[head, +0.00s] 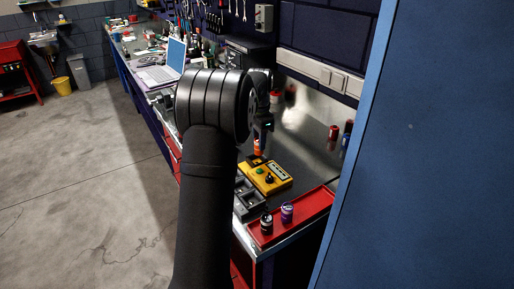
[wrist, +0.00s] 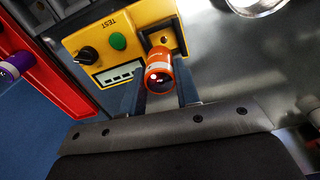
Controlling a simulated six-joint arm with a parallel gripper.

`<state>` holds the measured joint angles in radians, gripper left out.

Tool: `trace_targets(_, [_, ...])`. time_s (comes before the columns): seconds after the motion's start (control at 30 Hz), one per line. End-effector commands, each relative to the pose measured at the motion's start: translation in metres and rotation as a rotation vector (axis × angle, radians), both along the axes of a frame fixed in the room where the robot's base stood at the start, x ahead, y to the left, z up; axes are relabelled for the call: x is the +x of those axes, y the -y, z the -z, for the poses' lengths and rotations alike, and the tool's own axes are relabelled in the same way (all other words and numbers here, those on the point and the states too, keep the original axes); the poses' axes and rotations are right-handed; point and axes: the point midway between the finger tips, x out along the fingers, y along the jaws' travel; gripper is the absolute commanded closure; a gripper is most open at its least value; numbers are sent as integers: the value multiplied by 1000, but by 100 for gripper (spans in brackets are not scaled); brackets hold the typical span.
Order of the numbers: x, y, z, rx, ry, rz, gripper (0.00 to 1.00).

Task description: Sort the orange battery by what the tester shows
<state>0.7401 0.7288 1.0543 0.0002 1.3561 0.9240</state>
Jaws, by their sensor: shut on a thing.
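The orange battery (wrist: 165,68) is between the two fingers of my gripper (wrist: 159,88), which is shut on it. In the head view the battery (head: 257,147) hangs below my gripper (head: 261,135), by the far end of the yellow tester (head: 272,187). In the wrist view the tester (wrist: 88,46) has a TEST label, a green button, a black knob and a pale segmented display (wrist: 118,75). The battery overlaps the tester's dark socket (wrist: 160,37); I cannot tell whether it is touching or above it. No lit segment is clear on the display.
A red tray (head: 314,207) at the bench's front holds a black battery (head: 266,222) and a purple battery (head: 287,212). Red cans (head: 333,132) stand at the back right.

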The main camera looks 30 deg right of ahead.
Motion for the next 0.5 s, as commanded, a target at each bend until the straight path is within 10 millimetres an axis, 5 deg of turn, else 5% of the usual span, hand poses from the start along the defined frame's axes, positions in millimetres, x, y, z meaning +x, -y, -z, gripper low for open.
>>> trace_targets(0.23, [-59,20,-36,-1,0,7,100])
trace_targets(0.5, [-95,32,-58,1,-2,4,100])
